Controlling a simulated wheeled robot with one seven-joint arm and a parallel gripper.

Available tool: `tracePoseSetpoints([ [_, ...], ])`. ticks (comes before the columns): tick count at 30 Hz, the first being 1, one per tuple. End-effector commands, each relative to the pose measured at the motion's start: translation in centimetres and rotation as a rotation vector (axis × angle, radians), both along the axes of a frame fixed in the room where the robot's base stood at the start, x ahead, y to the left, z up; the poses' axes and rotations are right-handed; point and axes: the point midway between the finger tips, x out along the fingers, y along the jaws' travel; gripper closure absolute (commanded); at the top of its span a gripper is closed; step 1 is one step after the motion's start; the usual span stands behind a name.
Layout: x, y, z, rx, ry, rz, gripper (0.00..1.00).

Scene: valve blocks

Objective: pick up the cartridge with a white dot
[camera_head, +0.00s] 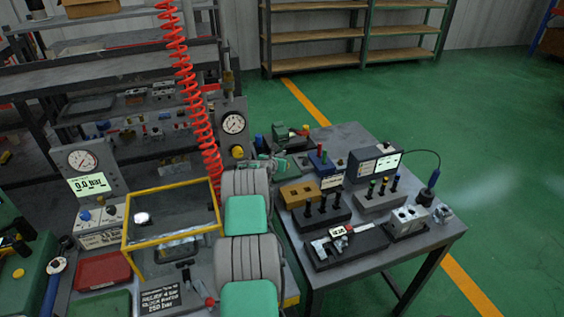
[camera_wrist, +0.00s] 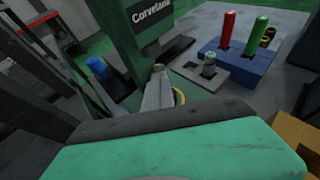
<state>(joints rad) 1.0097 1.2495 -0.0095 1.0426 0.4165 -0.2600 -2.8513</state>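No white dot can be made out on any cartridge at this size. Several dark cartridges stand upright in a black rack (camera_head: 322,222) on the right table. Others, with coloured tops, stand in a grey rack (camera_head: 381,203) behind it to the right. In the wrist view a red cartridge-like peg (camera_wrist: 228,29) and a green one (camera_wrist: 257,35) stand upright in a blue block (camera_wrist: 238,66).
A yellow-brown block (camera_head: 300,192), a caliper on a dark case (camera_head: 345,246), a metal valve block (camera_head: 408,221) and a display box (camera_head: 375,163) crowd the table. A green press (camera_wrist: 145,35) stands close ahead. A yellow-framed clear box (camera_head: 172,228) stands left of my arm.

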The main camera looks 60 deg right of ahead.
Motion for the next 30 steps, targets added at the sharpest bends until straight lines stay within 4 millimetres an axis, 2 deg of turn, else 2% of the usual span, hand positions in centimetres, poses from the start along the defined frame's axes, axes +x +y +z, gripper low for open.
tracePoseSetpoints([
  [8, 0.00, 0.00, 0.00, 0.000, 0.000, 0.000, 1.00],
  [18, 0.01, 0.00, 0.00, 0.000, 0.000, 0.000, 0.73],
  [26, 0.00, 0.05, 0.03, 0.000, 0.000, 0.000, 0.73],
  [30, -0.01, 0.88, 0.48, 0.000, 0.001, 0.000, 0.73],
])
